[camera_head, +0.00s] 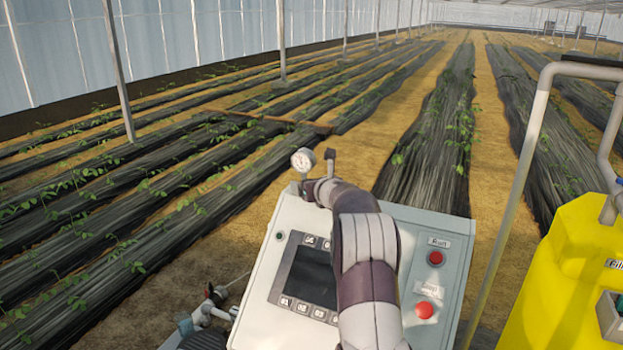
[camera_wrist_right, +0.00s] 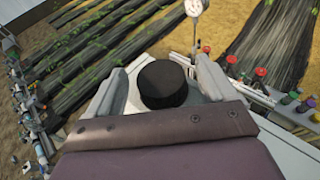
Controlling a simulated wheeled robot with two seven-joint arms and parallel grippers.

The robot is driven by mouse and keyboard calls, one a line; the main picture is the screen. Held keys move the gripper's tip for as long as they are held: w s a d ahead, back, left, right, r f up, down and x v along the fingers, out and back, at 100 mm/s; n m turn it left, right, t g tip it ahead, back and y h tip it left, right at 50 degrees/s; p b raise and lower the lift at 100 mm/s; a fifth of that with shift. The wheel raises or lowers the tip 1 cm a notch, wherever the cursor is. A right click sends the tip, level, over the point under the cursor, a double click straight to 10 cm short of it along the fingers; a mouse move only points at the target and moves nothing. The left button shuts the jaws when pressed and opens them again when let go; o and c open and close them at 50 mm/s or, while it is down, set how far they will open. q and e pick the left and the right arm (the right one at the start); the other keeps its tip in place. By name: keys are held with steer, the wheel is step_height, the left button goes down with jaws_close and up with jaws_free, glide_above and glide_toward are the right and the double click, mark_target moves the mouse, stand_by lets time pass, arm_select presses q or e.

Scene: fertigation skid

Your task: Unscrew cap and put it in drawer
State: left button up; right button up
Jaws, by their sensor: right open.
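A round black cap (camera_wrist_right: 163,86) shows in the right wrist view, near the middle. My right gripper (camera_wrist_right: 164,77) has its two pale fingers apart, one on each side of the cap, with a narrow gap visible at each side. I cannot tell how far down the fingers reach beside it. In the head view my right arm reaches over the control cabinet, and its gripper (camera_head: 318,188) is at the far edge, close to the pressure gauge. The cap is hidden there. I see no drawer that I can make out. My left gripper is not in view.
The control cabinet (camera_head: 272,230) has a dark screen and two red buttons. A pressure gauge (camera_head: 303,160) stands at its far edge, close to my gripper. A yellow tank (camera_head: 560,285) and a grey pipe frame (camera_head: 522,165) stand at the right. Red-handled valves (camera_wrist_right: 261,74) show in the wrist view.

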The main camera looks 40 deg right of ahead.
steer(key=shift+s+a+r, duration=0.2)
steer(key=shift+s+r, duration=0.1)
steer(key=shift+s, duration=0.2)
steer(key=c, duration=0.5)
steer(key=shift+w+d+f, duration=0.1)
steer(key=shift+w+f, duration=0.05)
steer(key=c, duration=0.6)
steer(key=shift+y+p, duration=0.3)
steer(key=shift+p, duration=0.1)
steer(key=shift+d+n+y+p, duration=0.1)
steer(key=shift+n+y+p, duration=0.35)
steer(key=shift+p, duration=0.3)
steer(key=shift+d+f+n+t+y+b, duration=0.15)
steer(key=shift+n+t+y+b, duration=0.2)
steer(key=shift+n+y, duration=0.7)
steer(key=shift+y, duration=0.1)
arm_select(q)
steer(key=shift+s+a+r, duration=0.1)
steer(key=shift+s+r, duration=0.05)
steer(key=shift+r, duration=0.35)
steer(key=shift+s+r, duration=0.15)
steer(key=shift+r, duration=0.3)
